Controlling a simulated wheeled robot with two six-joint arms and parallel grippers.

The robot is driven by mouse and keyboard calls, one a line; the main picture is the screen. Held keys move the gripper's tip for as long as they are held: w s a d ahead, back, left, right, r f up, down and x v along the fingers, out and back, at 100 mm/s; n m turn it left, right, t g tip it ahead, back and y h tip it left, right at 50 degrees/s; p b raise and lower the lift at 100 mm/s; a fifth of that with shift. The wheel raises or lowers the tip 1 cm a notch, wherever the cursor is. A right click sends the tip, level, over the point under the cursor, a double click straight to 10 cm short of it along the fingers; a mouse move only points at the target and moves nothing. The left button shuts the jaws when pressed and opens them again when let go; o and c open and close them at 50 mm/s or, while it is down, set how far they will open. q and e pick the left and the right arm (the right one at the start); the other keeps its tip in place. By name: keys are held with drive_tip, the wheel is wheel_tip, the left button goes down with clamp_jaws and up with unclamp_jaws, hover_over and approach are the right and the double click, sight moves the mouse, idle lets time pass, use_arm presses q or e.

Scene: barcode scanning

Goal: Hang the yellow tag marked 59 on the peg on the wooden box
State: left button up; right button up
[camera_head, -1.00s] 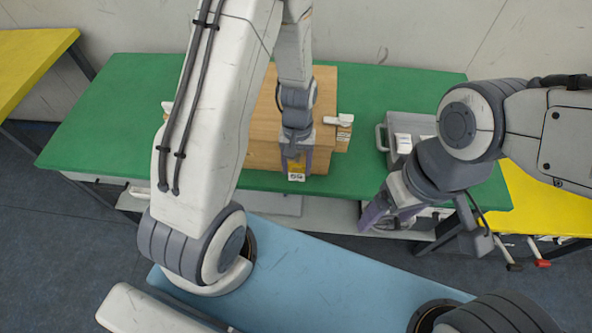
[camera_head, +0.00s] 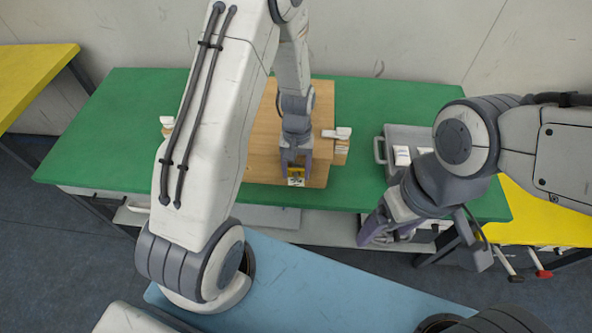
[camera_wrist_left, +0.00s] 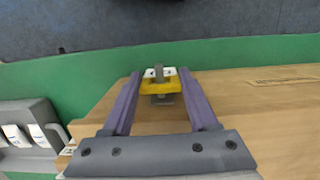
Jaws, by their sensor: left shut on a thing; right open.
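The yellow tag (camera_head: 297,172), with a white marked face, is between the fingertips of my left gripper (camera_head: 296,165). It also shows in the left wrist view (camera_wrist_left: 150,87), where the fingers close on its two ends. The wooden box (camera_head: 262,130) is under and behind the gripper on the green table. In the left wrist view a short grey peg (camera_wrist_left: 159,74) overlaps the tag's middle; I cannot tell whether it passes through the tag. My right gripper (camera_head: 376,228) is open and empty, off the table's front edge.
A grey case (camera_head: 395,131) with white cards stands on the green table (camera_head: 120,125) right of the box. A white-handled part (camera_head: 340,134) sits at the box's right side. A blue surface (camera_head: 320,275) lies in front. The green table's left part is clear.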

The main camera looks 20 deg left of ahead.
idle(0.3)
use_arm(q)
drive_tip(key=o, duration=1.4)
drive_tip(key=shift+r, duration=0.1)
wheel_tip(320, 180, up, 10)
drive_tip(key=w, duration=0.1)
drive_tip(key=s+d+r+m+t, duration=0.1)
drive_tip(key=s+d+r+m, duration=0.3)
drive_tip(key=s+d+r, duration=0.4)
drive_tip(key=s+d+r+m, duration=0.1)
drive_tip(key=s+m, duration=0.1)
drive_tip(key=s, duration=0.2)
drive_tip(key=s+d+r+m, duration=0.1)
drive_tip(key=s+d+m, duration=0.1)
drive_tip(key=s, duration=0.2)
drive_tip(key=s+d+r+m, duration=0.1)
drive_tip(key=s+m, duration=0.1)
drive_tip(key=s, duration=0.2)
drive_tip(key=shift+d+r+m+t, duration=0.25)
drive_tip(key=shift+d+m+t, duration=0.05)
drive_tip(key=shift+d+t, duration=0.1)
